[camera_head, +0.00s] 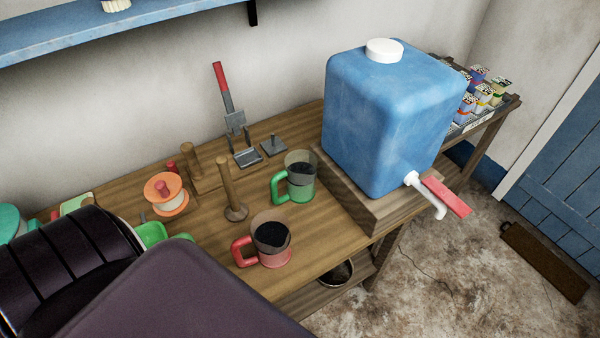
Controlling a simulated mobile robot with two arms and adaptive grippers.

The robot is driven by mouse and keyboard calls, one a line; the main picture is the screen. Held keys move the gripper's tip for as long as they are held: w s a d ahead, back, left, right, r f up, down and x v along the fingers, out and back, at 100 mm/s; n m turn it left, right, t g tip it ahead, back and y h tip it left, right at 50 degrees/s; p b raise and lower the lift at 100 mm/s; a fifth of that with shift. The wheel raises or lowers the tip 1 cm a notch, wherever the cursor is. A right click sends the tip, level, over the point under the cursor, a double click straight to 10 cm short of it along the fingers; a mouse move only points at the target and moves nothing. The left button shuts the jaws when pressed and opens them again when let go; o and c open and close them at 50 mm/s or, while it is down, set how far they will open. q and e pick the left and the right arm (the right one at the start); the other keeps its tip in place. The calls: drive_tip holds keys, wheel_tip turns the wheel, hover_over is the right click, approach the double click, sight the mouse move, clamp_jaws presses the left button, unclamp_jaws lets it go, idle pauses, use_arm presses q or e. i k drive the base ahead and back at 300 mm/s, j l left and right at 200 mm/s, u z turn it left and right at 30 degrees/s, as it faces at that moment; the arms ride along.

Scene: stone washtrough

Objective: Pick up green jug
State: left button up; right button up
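The green jug (301,188) stands upright on the wooden table (331,223), just left of the big blue water container. It has a clear body with a green lower part, dark contents and a green handle (279,187) pointing left. A similar red jug (272,250) stands in front of it and a little left, its red handle also to the left. Neither of my grippers shows. Dark parts at the lower left hide that corner of the table.
The blue water container (377,120) with its white tap and red lever (446,197) stands on a wooden block to the right. A wooden stick on a base (235,212) stands left of the green jug. A blue shelf (70,41) hangs above.

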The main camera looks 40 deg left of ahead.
sight(293, 182)
drive_tip(key=u, duration=1.7)
drive_tip(key=l+u, duration=0.25)
drive_tip(key=l, duration=0.2)
drive_tip(key=k+l+u, duration=0.2)
drive_tip(key=l, duration=0.2)
drive_tip(key=l+u, duration=0.25)
drive_tip(key=l, duration=0.2)
drive_tip(key=k+l+u, duration=0.1)
drive_tip(key=l+u, duration=0.15)
drive_tip(key=l, duration=0.15)
drive_tip(key=k+l+u, duration=0.2)
drive_tip(key=l, duration=0.15)
drive_tip(key=i, duration=0.05)
